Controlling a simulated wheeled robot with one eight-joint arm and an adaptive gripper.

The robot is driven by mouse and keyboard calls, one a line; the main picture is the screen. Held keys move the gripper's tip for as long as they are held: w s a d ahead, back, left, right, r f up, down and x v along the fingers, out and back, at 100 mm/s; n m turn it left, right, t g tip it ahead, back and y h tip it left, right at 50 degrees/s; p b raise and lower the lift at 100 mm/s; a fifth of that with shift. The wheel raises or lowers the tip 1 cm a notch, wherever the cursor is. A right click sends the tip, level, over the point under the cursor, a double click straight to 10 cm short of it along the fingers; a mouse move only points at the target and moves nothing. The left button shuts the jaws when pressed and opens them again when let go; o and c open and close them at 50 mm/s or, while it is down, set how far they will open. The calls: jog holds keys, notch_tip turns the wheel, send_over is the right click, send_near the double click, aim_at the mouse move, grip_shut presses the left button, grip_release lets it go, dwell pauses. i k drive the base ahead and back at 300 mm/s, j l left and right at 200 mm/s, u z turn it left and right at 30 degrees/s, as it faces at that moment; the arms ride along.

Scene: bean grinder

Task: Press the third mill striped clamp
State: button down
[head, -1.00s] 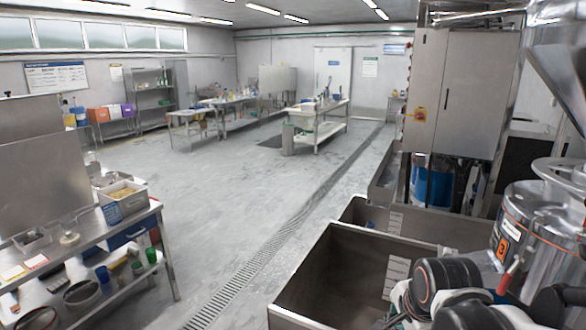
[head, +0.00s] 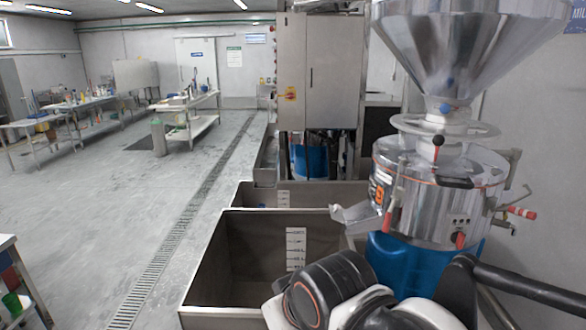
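A steel mill (head: 440,205) with a large funnel hopper (head: 470,45) stands at the right on a blue drum (head: 405,265). Its side carries an orange and black label, too small to read surely. Red-handled clamps or levers sit around its body: one at the left front (head: 391,212), one low at the front (head: 460,240), and one sticking out at the right (head: 522,212). I cannot tell which of them is striped. My arm crosses the bottom right in front of the drum. My gripper is not in view.
An open steel bin (head: 205,275) stands left of the mill, with another bin (head: 250,195) behind it. A tall steel cabinet (head: 330,75) is beyond. The floor (head: 100,215) at the left is clear, with a drain grate (head: 185,222). A table corner (head: 8,241) shows at lower left.

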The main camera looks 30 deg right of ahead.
aim_at(526, 214)
jog(key=z, duration=2.3)
